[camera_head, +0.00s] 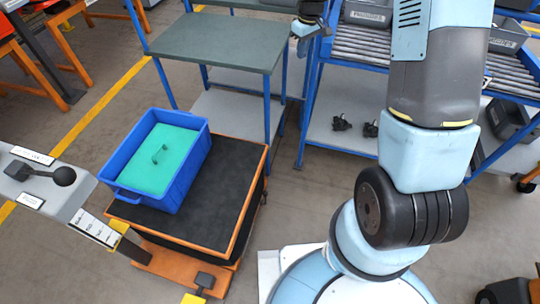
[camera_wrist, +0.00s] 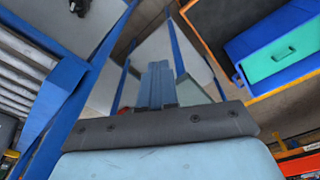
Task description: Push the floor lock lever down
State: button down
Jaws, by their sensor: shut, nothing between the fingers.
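A small dark pedal-like lever (camera_head: 204,280) sits low at the front of the orange-framed cart (camera_head: 235,238), near a yellow patch; it looks like the floor lock lever. I cannot tell exactly how far it is tilted. My gripper (camera_wrist: 158,66) is shut and empty, its blue-grey fingers together in the wrist view. In the head view my gripper (camera_head: 302,28) is at the top, beside the green-topped table, far from the lever. The lever is not visible in the wrist view.
A blue crate (camera_head: 125,193) with a teal insert stands on the cart's black top. A grey post with a black ball-knob lever (camera_head: 64,176) stands at left. A green-topped table (camera_head: 215,42) and a blue roller rack (camera_head: 350,45) stand behind. Floor between cart and my base is narrow.

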jog(key=w+a+f+n+g, duration=0.1)
jog(key=w+a+f, duration=0.15)
jog(key=f, duration=1.05)
jog(key=s+a+f+n+g, duration=0.1)
jog(key=s+f, duration=0.1)
jog(key=f, duration=1)
jog(key=s+a+f+n, duration=0.1)
jog(key=a+f, duration=0.1)
jog(key=f, duration=1)
jog(key=s+a+f+n+g+y, duration=0.1)
jog(key=s+f, duration=0.1)
jog(key=f, duration=1)
jog(key=shift+s+a+f+n+g, duration=0.2)
jog(key=shift+s+f+n+g, duration=0.1)
jog(key=shift+f, duration=0.05)
jog(key=shift+f, duration=0.1)
jog(key=s+a+x, duration=0.1)
jog(key=x, duration=0.9)
jog(key=s+a+r+x, duration=0.1)
jog(key=s+x, duration=0.1)
jog(key=x, duration=0.9)
jog(key=shift+s+a+f, duration=0.15)
jog(key=shift+f, duration=0.05)
